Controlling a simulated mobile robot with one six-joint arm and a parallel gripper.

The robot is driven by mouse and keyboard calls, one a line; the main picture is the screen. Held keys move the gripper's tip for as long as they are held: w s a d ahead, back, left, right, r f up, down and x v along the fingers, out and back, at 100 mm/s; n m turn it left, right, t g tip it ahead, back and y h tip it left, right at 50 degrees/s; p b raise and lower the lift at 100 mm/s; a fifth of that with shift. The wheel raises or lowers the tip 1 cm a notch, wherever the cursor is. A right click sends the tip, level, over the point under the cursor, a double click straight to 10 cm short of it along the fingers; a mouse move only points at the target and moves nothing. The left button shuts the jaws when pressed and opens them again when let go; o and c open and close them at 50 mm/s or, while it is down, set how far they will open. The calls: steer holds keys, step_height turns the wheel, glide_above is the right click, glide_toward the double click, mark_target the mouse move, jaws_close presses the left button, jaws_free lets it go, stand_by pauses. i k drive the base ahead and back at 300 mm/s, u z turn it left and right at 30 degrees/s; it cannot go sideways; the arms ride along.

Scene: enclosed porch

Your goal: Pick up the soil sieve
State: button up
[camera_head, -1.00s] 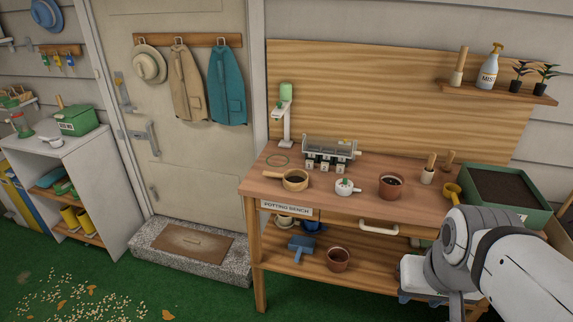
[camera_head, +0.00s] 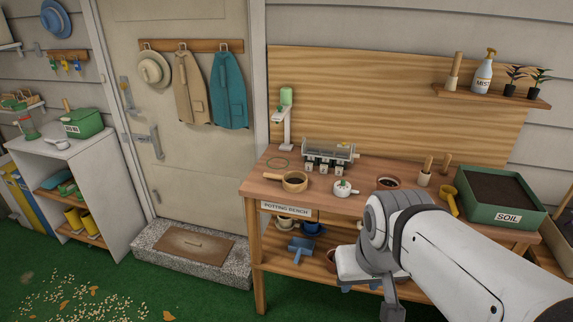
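The soil sieve appears to be the round, wooden-rimmed piece with a handle pointing left (camera_head: 295,182). It lies on the left part of the potting bench top (camera_head: 345,204), near the front edge. Its inside looks dark. My gripper (camera_head: 358,287) is low in front of the bench, to the right of the sieve and below the bench top, apart from it.
A soil tray (camera_head: 514,217) is at the right.

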mark_target(292, 181)
steer(key=z, duration=0.05)
steer(key=i, duration=1.65)
steer(key=u, duration=0.1)
